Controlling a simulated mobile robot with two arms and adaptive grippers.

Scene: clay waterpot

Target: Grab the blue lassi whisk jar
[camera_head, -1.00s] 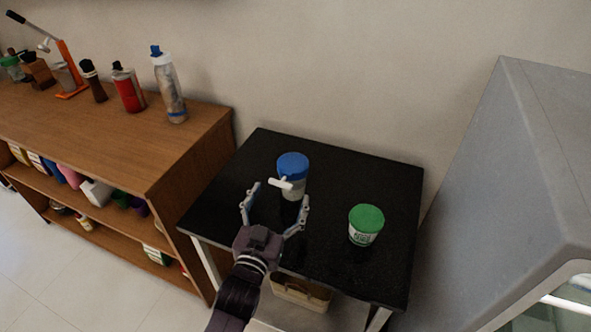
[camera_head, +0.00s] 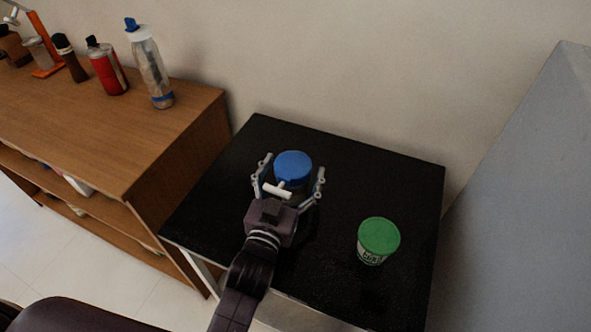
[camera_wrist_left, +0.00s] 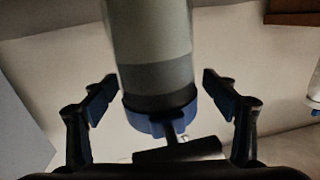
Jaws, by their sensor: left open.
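The blue lassi whisk jar, with a blue lid and a white T-shaped handle (camera_head: 293,168), stands on the black tabletop (camera_head: 215,195). My left gripper (camera_head: 290,172) is open, with one finger on each side of the jar. In the left wrist view the jar (camera_wrist_left: 152,50) fills the middle, upside down in the picture, between the open fingers of the gripper (camera_wrist_left: 160,100). Gaps show between both fingers and the jar there. Most of the jar's body is hidden in the head view by its lid and my gripper. My right gripper is not in view.
A green-lidded tub (camera_head: 378,238) stands to the right on the same table. A wooden shelf (camera_head: 130,130) with bottles, including a white-capped one (camera_head: 150,68), is at the left. A grey cabinet (camera_head: 525,190) is at the right. The wall is behind.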

